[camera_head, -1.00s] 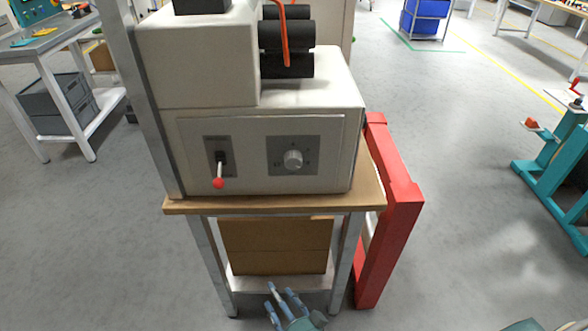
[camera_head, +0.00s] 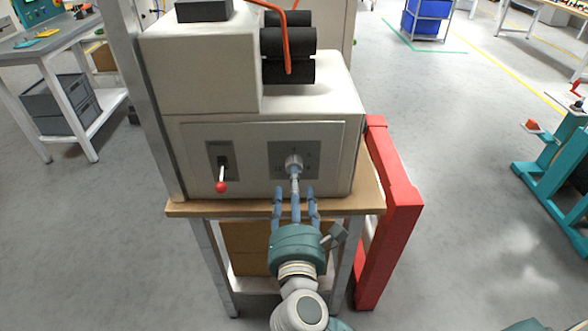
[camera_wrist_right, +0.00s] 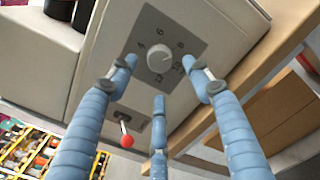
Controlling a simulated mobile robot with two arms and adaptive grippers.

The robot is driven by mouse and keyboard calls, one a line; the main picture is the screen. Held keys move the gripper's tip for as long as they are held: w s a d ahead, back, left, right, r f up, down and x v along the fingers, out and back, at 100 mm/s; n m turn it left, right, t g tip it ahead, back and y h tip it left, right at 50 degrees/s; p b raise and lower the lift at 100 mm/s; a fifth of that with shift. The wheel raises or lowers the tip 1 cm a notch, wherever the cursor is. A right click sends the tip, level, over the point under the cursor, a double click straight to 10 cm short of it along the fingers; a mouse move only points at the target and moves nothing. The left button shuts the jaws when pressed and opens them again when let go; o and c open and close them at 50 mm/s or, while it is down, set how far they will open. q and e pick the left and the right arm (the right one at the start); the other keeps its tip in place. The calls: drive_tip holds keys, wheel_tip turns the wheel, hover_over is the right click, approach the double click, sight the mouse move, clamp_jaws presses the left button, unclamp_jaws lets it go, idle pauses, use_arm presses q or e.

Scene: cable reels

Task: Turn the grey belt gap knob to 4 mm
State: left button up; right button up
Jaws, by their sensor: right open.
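The grey belt gap knob (camera_head: 293,163) sits on a dark square dial plate on the front of the beige machine (camera_head: 200,70). My right gripper (camera_head: 295,190) is in front of the panel, just below the knob. Its blue fingers are spread open around the line to the knob, and the wrist view shows the fingertips (camera_wrist_right: 160,80) apart from it. One finger partly overlaps the knob's lower edge in the head view. My left gripper is not in view.
A lever with a red ball (camera_head: 221,187) sticks out left of the knob. The machine stands on a wooden-topped table (camera_head: 200,208). A red frame (camera_head: 392,210) stands to the right of the table. Black rollers (camera_head: 288,42) and an orange cable are on top.

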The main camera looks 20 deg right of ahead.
drive_tip(key=p+x, duration=0.1)
drive_tip(key=x, duration=0.5)
drive_tip(key=shift+s, duration=0.1)
drive_tip(key=shift+f, duration=0.1)
drive_tip(key=c, duration=1.2)
